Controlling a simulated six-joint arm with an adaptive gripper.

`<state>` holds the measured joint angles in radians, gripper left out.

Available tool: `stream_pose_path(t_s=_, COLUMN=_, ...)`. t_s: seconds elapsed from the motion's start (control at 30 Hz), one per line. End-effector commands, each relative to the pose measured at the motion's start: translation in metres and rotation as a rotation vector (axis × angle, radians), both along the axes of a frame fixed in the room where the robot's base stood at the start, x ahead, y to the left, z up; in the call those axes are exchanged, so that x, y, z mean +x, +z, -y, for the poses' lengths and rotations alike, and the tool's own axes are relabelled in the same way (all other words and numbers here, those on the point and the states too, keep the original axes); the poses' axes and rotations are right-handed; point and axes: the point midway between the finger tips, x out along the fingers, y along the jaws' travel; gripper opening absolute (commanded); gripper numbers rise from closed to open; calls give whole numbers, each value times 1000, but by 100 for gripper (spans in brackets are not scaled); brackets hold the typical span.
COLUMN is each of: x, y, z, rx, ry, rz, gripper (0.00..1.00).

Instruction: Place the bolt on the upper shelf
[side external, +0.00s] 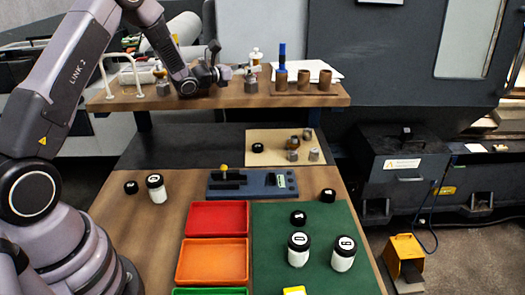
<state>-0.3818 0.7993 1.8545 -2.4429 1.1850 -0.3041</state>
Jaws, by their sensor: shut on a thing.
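My gripper (222,73) is over the upper shelf (215,101), at its middle, pointing right and low over the board. It is shut, with a small grey metal piece, which looks like the bolt (251,86), at its fingertips. The fingers are small and dark here, so the exact grip is hard to see. I cannot tell whether the bolt touches the shelf. Another grey metal piece (163,88) stands on the shelf left of my gripper.
On the shelf, brown cylinders (303,80) and a blue-topped item (282,69) stand to the right, a white rack (122,75) to the left. Below are a beige mat (270,136) with small parts, a blue fixture (253,184), trays (217,218) and black-lidded jars (299,250).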

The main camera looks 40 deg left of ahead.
Motion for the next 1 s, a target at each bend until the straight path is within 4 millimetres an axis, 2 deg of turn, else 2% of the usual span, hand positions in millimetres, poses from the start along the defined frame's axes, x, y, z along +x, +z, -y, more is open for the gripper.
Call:
stream_pose_path(t_s=0.03, x=0, y=0, z=0, rx=0, ry=0, rz=0, gripper=41)
stream_pose_path(t_s=0.2, x=0, y=0, z=0, rx=0, ry=0, rz=0, gripper=63)
stream_pose_path(t_s=0.57, x=0, y=4, z=0, rx=1, ry=0, rz=1, gripper=63)
stream_pose_path(t_s=0.73, x=-25, y=3, z=-8, rx=-1, ry=3, rz=-2, gripper=63)
stream_pose_path(t_s=1.0, x=-83, y=3, z=-23, rx=-2, ry=4, rz=-1, gripper=63)
